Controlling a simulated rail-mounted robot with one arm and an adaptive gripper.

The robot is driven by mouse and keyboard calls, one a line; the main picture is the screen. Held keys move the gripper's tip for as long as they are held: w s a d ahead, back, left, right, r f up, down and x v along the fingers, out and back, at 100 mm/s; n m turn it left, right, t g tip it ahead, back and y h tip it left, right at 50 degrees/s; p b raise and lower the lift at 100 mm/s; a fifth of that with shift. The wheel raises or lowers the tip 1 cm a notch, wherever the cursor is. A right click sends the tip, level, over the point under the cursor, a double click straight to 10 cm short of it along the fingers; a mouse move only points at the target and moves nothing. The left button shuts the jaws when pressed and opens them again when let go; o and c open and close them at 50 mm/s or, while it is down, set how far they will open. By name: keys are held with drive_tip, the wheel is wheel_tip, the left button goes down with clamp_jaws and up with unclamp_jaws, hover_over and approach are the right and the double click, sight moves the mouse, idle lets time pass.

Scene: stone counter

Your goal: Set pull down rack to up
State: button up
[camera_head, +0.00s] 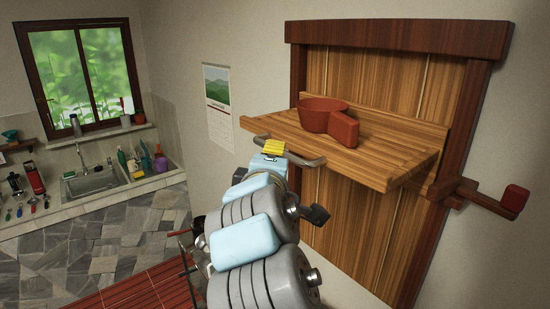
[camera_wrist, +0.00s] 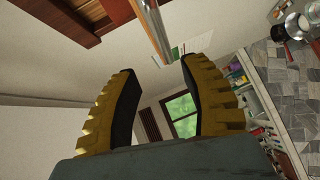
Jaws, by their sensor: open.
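The pull down rack (camera_head: 345,140) is a wooden shelf sticking out roughly level from a wooden wall panel. A metal bar handle (camera_head: 310,162) runs along its front edge. My gripper (camera_head: 274,147), with yellow fingers, is at the front edge by the handle and hides part of it. In the wrist view my gripper (camera_wrist: 157,68) is open with nothing between the fingers. The metal bar of the handle (camera_wrist: 152,25) shows just beyond the fingertips, near the gap between them. Whether the fingers touch it cannot be told.
A reddish pot (camera_head: 318,113) with a thick handle sits on the shelf. A wooden arm with a red block (camera_head: 514,199) juts out at the panel's right. A calendar (camera_head: 217,100) hangs on the wall to the left. A sink counter (camera_head: 95,185) stands further left.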

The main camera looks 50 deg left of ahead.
drive_tip(key=shift+v, duration=0.85)
drive_tip(key=shift+w, duration=0.1)
